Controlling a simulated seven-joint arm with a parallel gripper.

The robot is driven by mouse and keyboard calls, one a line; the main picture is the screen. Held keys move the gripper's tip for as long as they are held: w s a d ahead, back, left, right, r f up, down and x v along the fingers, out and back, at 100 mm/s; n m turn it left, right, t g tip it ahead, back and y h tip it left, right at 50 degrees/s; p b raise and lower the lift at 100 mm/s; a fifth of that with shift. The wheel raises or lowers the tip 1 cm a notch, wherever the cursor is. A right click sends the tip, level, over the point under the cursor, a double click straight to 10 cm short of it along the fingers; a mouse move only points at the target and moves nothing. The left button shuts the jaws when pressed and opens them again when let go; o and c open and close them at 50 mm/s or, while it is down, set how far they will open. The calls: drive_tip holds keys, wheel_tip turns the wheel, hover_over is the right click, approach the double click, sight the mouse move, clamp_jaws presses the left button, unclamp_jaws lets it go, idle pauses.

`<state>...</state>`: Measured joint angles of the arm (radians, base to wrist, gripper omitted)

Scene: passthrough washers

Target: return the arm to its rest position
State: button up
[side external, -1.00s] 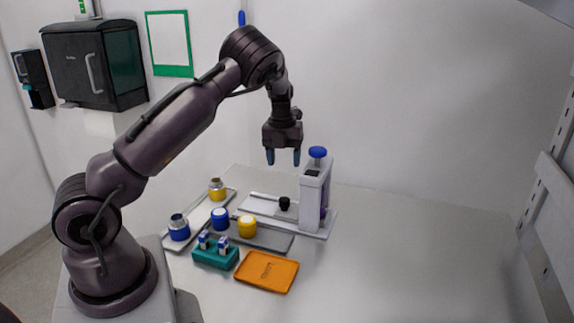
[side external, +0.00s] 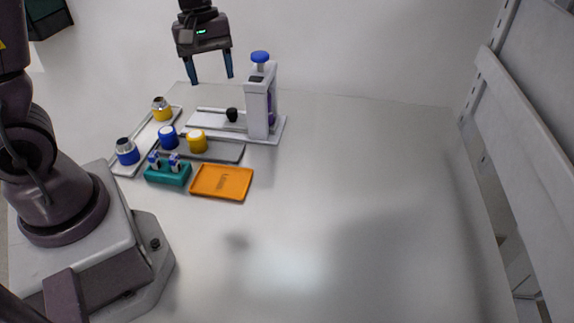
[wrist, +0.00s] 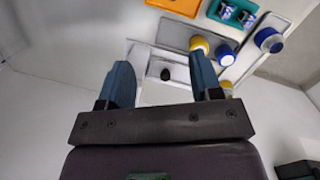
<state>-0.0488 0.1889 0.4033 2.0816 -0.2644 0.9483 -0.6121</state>
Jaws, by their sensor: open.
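My gripper (side external: 209,80) is open and empty, fingers pointing down, in the air above and behind the bench items. In the wrist view its two blue fingers (wrist: 163,78) are spread apart with nothing held between them. In the side view it hangs left of the white press-like stand (side external: 259,105) with a blue knob, apart from it. Only the end of the arm and its base part show; the middle links are out of frame.
An orange tray (side external: 222,182), a teal holder (side external: 168,173) with small vials, blue and yellow-lidded jars (side external: 197,142), and open-necked blue (side external: 127,153) and yellow (side external: 162,110) jars stand at left. A black knob (side external: 232,115) sits by the stand. The bench's right side is clear.

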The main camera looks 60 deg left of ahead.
drive_tip(key=s+d+r+m+t+y, duration=0.1)
drive_tip(key=s+d+r+m+t, duration=0.4)
drive_tip(key=s+d+r+m, duration=0.5)
drive_tip(key=d+m, duration=0.1)
drive_tip(key=m, duration=0.3)
drive_tip(key=shift+s+r+y, duration=0.3)
drive_tip(key=shift+s+r, duration=0.1)
idle(0.8)
